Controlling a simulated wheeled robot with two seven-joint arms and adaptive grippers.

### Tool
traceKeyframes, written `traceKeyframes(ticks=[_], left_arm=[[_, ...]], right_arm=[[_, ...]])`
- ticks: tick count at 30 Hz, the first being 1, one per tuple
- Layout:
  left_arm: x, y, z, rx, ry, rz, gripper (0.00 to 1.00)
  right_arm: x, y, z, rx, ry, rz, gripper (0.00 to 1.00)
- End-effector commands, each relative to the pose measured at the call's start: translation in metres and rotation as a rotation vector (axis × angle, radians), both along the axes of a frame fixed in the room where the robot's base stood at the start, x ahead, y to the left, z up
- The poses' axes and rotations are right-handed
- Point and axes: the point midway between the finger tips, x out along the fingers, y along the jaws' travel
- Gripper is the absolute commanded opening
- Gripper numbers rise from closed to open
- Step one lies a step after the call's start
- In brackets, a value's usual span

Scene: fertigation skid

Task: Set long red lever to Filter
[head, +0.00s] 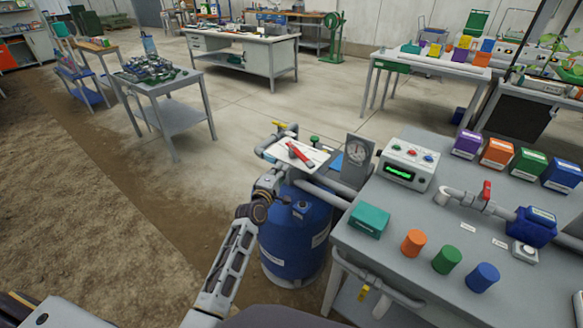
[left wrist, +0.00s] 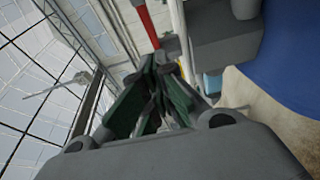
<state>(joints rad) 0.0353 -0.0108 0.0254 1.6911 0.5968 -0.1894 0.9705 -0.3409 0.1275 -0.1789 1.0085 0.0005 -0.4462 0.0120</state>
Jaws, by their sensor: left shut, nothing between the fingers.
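The long red lever (head: 300,153) lies across a white plate (head: 312,160) on top of the skid, above the blue tank (head: 296,232). In the left wrist view the red lever (left wrist: 147,22) runs down from the top edge to just beyond my fingertips. My left gripper (left wrist: 163,62) is shut and empty, its dark green finger pads together close to the lever's lower end; I cannot tell whether they touch it. Label text is unreadable. My right gripper is not in view.
A yellow-handled valve (head: 284,126) and a green knob (head: 314,139) sit behind the plate. The grey bench (head: 400,226) at right holds a control box (head: 406,164), colored cylinders and a short red valve handle (head: 486,190).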

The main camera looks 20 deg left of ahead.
Motion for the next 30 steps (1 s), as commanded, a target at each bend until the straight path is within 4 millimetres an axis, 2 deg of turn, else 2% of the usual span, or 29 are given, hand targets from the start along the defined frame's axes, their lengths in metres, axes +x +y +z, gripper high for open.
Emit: traceKeyframes(ticks=[6,12,30], left_arm=[[0.017,-0.017,0.001,-0.002,-0.001,0.000,0.00],[0.026,-0.028,0.000,-0.001,-0.001,0.001,0.00],[0.030,-0.034,0.001,-0.001,0.000,0.000,0.00]], right_arm=[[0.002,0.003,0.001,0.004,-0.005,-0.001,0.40],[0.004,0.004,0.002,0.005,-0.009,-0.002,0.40],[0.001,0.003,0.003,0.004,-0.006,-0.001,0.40]])
